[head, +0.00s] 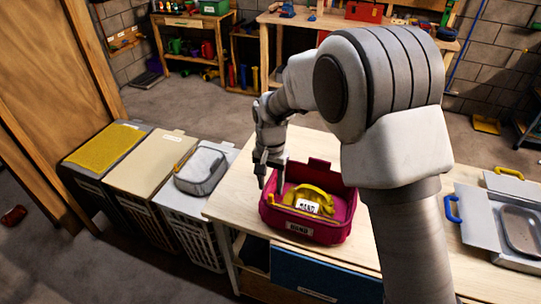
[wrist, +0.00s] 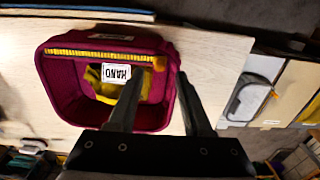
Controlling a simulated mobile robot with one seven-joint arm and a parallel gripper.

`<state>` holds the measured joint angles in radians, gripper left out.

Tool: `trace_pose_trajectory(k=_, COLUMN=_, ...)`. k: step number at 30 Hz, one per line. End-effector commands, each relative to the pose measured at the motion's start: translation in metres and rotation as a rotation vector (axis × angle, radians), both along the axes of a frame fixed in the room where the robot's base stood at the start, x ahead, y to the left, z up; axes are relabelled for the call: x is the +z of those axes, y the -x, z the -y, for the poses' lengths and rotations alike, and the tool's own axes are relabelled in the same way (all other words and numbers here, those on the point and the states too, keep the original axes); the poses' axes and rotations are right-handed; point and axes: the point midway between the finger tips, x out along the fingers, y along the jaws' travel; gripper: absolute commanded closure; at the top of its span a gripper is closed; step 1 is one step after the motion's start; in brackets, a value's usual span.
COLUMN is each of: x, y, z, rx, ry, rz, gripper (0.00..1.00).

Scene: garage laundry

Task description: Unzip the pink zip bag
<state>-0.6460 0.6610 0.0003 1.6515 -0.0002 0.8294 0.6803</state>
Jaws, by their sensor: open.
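A deep pink, open-topped container (head: 302,232) with a white HAND label stands on the light wooden worktop. It also shows in the wrist view (wrist: 68,108). A toothed yellow zip strip (wrist: 100,54) runs along one inner side, with a small orange pull (wrist: 159,63) at its right end. A yellow item (head: 322,196) with a HAND label lies inside. I cannot tell whether the strip belongs to the container or to a bag within. My gripper (head: 270,184) is open and empty, pointing down at the container's left end. In the wrist view its fingers (wrist: 160,84) straddle the container's wall, partly hiding the yellow item.
A grey zip case (head: 201,170) lies on a white hamper left of the worktop, beside more lidded hampers (head: 138,160). A grey case with a blue handle (head: 500,222) lies at the right. Bare worktop (head: 238,208) lies left of the pink container.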

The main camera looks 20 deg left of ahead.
Motion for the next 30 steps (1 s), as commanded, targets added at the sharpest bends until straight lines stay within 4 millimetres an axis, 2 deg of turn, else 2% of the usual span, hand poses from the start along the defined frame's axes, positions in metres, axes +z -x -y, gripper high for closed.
trace_pose_trajectory(k=1, x=0.013, y=-0.001, z=-0.001, rx=0.0, ry=-0.005, rz=0.006, gripper=0.5)
trace_pose_trajectory(k=9, x=0.08, y=-0.001, z=-0.001, rx=0.0, ry=-0.004, rz=0.005, gripper=0.5)
trace_pose_trajectory(k=15, x=0.117, y=-0.001, z=-0.001, rx=0.0, ry=-0.002, rz=0.003, gripper=0.5)
trace_pose_trajectory(k=21, x=0.135, y=0.0, z=0.0, rx=0.0, ry=-0.001, rz=0.002, gripper=0.5)
trace_pose_trajectory(k=30, x=0.136, y=0.0, z=0.0, rx=0.0, ry=0.0, rz=0.0, gripper=0.5)
